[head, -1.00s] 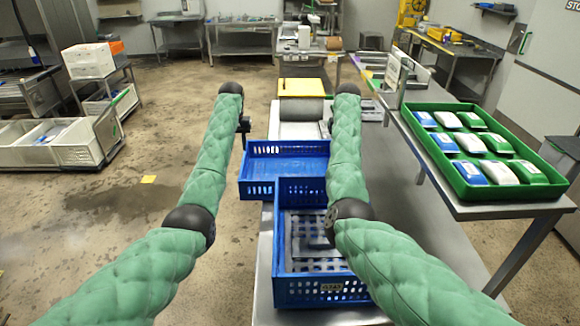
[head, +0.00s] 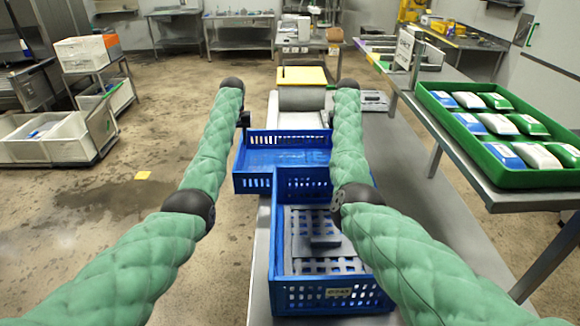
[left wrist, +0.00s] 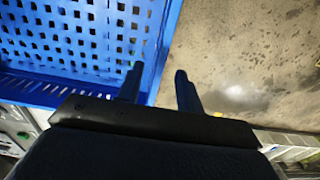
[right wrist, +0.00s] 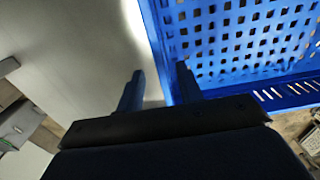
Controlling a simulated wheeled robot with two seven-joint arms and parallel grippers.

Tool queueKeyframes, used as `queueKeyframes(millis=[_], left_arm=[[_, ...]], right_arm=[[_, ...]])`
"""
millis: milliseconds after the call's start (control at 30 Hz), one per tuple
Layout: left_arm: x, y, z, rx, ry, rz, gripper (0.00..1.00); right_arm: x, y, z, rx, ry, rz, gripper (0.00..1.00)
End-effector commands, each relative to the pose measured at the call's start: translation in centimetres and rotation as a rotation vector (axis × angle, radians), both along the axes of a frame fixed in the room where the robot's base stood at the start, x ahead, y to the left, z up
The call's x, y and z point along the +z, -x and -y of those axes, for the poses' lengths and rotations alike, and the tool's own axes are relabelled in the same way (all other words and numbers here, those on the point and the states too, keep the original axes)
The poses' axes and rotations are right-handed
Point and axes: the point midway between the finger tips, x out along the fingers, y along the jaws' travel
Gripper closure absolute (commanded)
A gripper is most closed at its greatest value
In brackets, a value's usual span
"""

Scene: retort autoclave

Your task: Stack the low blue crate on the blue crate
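The low blue crate (head: 285,139) is a shallow slotted tray behind the nearer blue crate, in the head view. Its left part extends past the table's left edge; whether it rests on anything is unclear. The blue crate (head: 328,294) stands on the steel table with grey perforated pieces inside. My left gripper (head: 244,120) is at the low crate's left side; in the left wrist view its fingers (left wrist: 158,88) are apart around the crate wall (left wrist: 163,50). In the right wrist view my right gripper (right wrist: 160,90) is likewise apart around the opposite wall (right wrist: 158,40); my arm hides it in the head view.
A green tray (head: 540,178) of blue, white and green packs sits on the side table at right. A grey roller and yellow panel (head: 302,76) are beyond the low crate. The steel table (head: 420,190) is bare at right. White bins (head: 60,148) stand at left.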

Motion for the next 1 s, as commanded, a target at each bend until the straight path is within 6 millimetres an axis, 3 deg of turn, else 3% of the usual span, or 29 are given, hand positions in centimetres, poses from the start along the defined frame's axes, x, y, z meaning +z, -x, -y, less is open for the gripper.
queueKeyframes(millis=[267, 700, 1000], left_arm=[[-0.4, 0.0, 0.0, 0.000, 0.000, -0.001, 0.64], [-5.8, 0.1, 0.0, 0.000, 0.000, -0.001, 0.64], [-7.7, 0.0, 0.0, 0.000, 0.000, 0.000, 0.64]], right_arm=[[-0.4, 0.0, 0.0, 0.000, 0.000, -0.001, 0.64], [-5.8, 0.1, 0.0, 0.000, 0.000, -0.001, 0.64], [-7.7, 0.1, 0.0, 0.000, 0.000, -0.001, 0.64]])
